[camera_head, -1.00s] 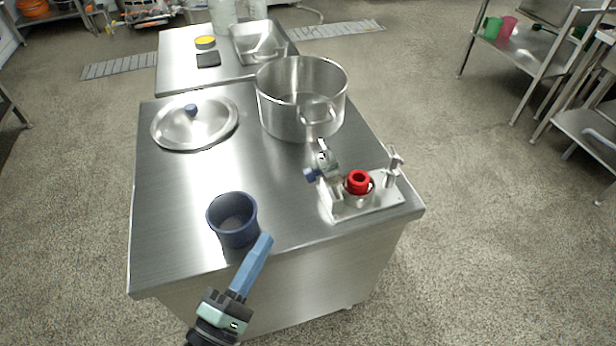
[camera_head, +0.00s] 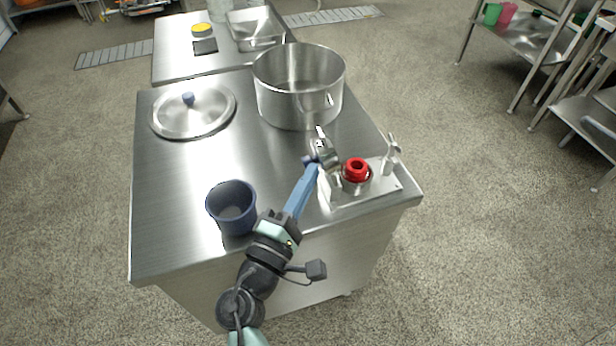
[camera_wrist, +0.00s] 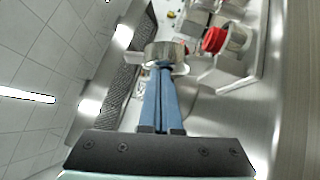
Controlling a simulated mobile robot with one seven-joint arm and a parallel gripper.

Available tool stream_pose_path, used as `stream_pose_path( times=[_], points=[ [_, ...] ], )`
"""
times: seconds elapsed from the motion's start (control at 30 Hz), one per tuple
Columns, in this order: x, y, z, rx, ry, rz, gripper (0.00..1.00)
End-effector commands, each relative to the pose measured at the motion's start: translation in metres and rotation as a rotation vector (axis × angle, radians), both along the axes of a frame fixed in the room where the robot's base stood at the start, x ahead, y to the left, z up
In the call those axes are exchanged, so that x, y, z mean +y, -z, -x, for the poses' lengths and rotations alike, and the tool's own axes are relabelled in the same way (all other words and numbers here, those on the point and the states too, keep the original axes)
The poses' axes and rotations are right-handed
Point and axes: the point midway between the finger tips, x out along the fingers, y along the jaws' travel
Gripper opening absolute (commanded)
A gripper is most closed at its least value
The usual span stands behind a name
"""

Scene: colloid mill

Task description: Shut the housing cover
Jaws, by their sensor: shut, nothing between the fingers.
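The colloid mill's base plate (camera_head: 372,190) sits at the right front corner of the steel table. A red ring-shaped part (camera_head: 356,170) sits in its metal housing and also shows in the wrist view (camera_wrist: 214,40). The housing cover (camera_head: 324,152) stands raised and open at the housing's left and back. In the wrist view the metal cover (camera_wrist: 165,52) lies right at my fingertips. My gripper (camera_head: 314,168) is shut and empty, its blue fingers together, with the tips at or very near the cover's left side. I cannot tell if they touch.
A large steel pot (camera_head: 298,90) stands just behind the mill. A lid with a blue knob (camera_head: 193,112) lies at the back left. A dark blue cup (camera_head: 232,208) stands left of my arm. The table's left middle is clear.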

Motion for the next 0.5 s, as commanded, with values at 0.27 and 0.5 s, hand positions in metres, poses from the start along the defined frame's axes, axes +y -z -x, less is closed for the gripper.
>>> stream_pose_path(
  times=[0.27,0.5],
  points=[
    [-0.0003,-0.0011,0.0001,0.003,0.0,-0.006,0.0],
    [-0.0026,-0.0046,-0.0006,0.016,0.001,-0.051,0.0]
  ],
)
